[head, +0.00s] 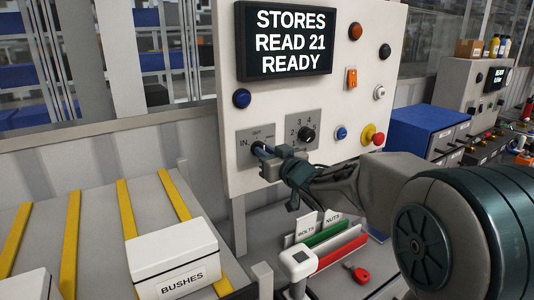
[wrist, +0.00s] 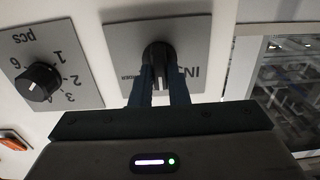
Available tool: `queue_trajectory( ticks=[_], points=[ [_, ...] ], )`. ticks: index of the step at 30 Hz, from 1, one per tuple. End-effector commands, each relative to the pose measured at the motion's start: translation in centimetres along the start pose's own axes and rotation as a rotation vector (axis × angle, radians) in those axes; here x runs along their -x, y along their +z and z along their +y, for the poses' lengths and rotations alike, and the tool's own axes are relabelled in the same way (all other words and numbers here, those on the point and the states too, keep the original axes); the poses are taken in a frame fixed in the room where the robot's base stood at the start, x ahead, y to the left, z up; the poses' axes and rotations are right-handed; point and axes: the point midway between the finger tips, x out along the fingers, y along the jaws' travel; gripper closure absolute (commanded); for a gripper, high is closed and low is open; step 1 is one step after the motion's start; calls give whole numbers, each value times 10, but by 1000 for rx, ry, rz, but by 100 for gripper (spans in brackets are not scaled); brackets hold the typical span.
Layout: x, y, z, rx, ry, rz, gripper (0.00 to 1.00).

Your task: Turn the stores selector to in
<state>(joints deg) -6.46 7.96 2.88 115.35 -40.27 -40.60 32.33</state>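The stores selector (head: 257,147) is a black knob on a grey plate at the lower left of the white panel. "IN" is printed left of it, and smaller labels sit above and to its right. In the wrist view, which is upside down, the selector knob (wrist: 158,60) has a pale pointer line. The line runs down the picture, not toward the "IN" lettering at right. My gripper (head: 262,151) is at the knob. In the wrist view my gripper's two narrow fingers (wrist: 159,88) lie close on either side of the knob's grip and appear shut on it. They hide the plate's lower part.
A numbered knob (head: 307,136) is just right of the selector. The display (head: 286,40) reads "STORES READ 21 READY". A red button (head: 378,139) and a blue button (head: 341,132) are farther right. A white "BUSHES" box (head: 172,256) stands below left.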

Motion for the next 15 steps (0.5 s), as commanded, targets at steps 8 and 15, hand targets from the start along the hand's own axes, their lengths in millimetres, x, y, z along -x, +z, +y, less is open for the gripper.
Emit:
queue_trajectory(
  ticks=[8, 15],
  points=[
    [0, 2, 0, 46, 5, 0, 100],
    [0, 5, -1, 193, 5, 1, 100]
  ],
)
